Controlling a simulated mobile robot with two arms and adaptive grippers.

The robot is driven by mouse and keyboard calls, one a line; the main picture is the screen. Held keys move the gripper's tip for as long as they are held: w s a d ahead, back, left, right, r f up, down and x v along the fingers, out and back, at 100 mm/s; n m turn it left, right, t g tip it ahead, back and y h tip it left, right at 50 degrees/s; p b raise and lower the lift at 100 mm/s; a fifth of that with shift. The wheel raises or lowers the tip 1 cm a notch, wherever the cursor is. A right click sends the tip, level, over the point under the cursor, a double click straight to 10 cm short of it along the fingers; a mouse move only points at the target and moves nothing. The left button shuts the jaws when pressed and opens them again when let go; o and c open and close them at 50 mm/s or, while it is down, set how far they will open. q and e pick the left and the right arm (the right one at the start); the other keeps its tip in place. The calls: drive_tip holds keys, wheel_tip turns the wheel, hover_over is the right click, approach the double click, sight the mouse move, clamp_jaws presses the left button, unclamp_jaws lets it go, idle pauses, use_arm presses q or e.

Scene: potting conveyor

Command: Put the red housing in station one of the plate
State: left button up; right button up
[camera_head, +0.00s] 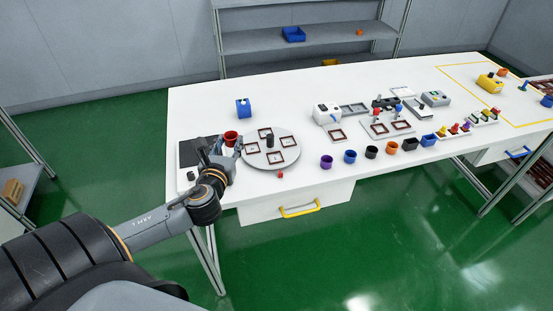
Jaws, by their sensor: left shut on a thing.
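The red housing (231,137) is a small open cup at the left end of the white table. My left gripper (226,149) is shut on it, with the fingers covering its lower part. I cannot tell whether its base touches anything below. The round grey plate (270,166) lies just right of the gripper. It carries several square brown-framed stations around a dark central post (269,141). The stations show pale middles and look empty. I cannot read which one is station one. My right gripper is not in view.
A black-topped device (190,153) lies left of the gripper, and a blue box (243,108) stands behind. A row of coloured cups (350,156) lines the front edge to the right. A small red piece (281,174) lies before the plate. A rectangular fixture (376,131) stands farther right.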

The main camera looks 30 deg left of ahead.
use_arm(q)
drive_tip(key=shift+w+a+r, duration=0.1)
drive_tip(key=shift+a+r, duration=0.05)
drive_tip(key=shift+a, duration=0.3)
drive_tip(key=shift+w+a+r, duration=0.1)
drive_tip(key=shift+a+r, duration=0.05)
drive_tip(key=shift+a, duration=0.25)
drive_tip(key=shift+w+a+n+g+y, duration=0.1)
drive_tip(key=shift+w+n+g+y, duration=0.1)
drive_tip(key=shift+n+g+y, duration=0.15)
drive_tip(key=w+d+f+p, duration=0.1)
drive_tip(key=w+d+f, duration=0.35)
drive_tip(key=w, duration=0.35)
hover_over(275, 162)
drive_tip(key=s, duration=0.1)
drive_tip(key=f, duration=0.3)
drive_tip(key=shift+a+f+b, duration=0.3)
drive_tip(key=shift+a+f, duration=0.05)
drive_tip(key=shift+f, duration=0.05)
drive_tip(key=shift+w+d+f, duration=0.2)
drive_tip(key=shift+w+f, duration=0.1)
drive_tip(key=shift+f, duration=0.2)
wheel_tip(275, 162, down, 3)
drive_tip(key=shift+w+d, duration=0.15)
drive_tip(key=shift+f, duration=0.25)
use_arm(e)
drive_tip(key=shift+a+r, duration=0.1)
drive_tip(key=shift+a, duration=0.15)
